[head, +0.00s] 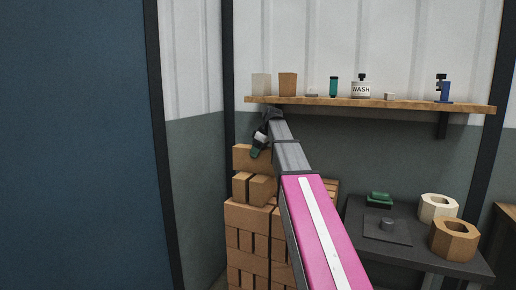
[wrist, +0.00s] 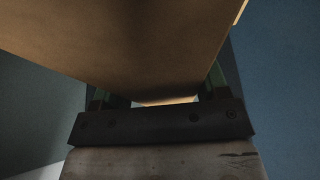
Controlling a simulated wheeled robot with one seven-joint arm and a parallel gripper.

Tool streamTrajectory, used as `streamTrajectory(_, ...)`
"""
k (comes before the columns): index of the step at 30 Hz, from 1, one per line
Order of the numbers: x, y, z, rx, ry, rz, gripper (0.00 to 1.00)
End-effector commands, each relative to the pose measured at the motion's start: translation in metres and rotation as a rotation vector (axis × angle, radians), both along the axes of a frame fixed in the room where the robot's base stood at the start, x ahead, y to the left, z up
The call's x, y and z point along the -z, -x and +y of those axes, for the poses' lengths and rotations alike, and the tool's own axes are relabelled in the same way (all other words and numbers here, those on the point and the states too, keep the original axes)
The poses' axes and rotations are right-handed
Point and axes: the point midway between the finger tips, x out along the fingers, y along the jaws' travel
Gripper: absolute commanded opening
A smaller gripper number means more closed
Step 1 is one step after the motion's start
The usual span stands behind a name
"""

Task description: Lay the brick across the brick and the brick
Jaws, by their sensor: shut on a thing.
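My gripper (head: 257,151) is at the top of the brick pile, left of centre in the head view. It is shut on a tan brick (head: 242,158), which looks about level. In the wrist view the held brick (wrist: 130,45) fills the upper middle between the fingers (wrist: 160,92). Just below it in the head view are two more tan bricks, one at left (head: 240,186) and one at right (head: 262,190), close together on the stack. I cannot tell whether the held brick touches them. My arm hides part of the pile's right side.
A tall brick stack (head: 247,240) supports the pile. A wooden shelf (head: 400,102) with cups and small bottles runs above it on the wall. A dark table (head: 410,258) with two ring-shaped blocks is at right. A blue panel (head: 75,150) fills the left.

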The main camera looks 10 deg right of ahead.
Motion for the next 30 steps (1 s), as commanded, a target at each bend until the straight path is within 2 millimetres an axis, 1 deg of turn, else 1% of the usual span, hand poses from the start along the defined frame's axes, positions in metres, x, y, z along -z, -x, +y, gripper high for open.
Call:
streamTrajectory(1,0.004,0.001,0.000,0.000,0.002,0.001,0.00)
streamTrajectory(4,0.005,0.001,0.000,0.000,0.002,0.002,0.00)
streamTrajectory(5,0.006,0.001,0.000,0.000,0.004,0.004,0.71)
streamTrajectory(6,0.006,0.002,0.000,-0.001,0.003,0.004,0.84)
streamTrajectory(7,0.006,0.002,0.000,-0.001,0.003,0.004,0.93)
streamTrajectory(16,0.003,0.001,0.000,0.001,0.002,0.003,0.93)
streamTrajectory(20,-0.005,0.002,-0.003,0.001,0.001,0.001,0.93)
streamTrajectory(23,-0.018,0.005,-0.007,0.001,0.002,0.001,0.93)
streamTrajectory(30,-0.063,0.015,-0.023,0.002,0.002,-0.001,0.93)
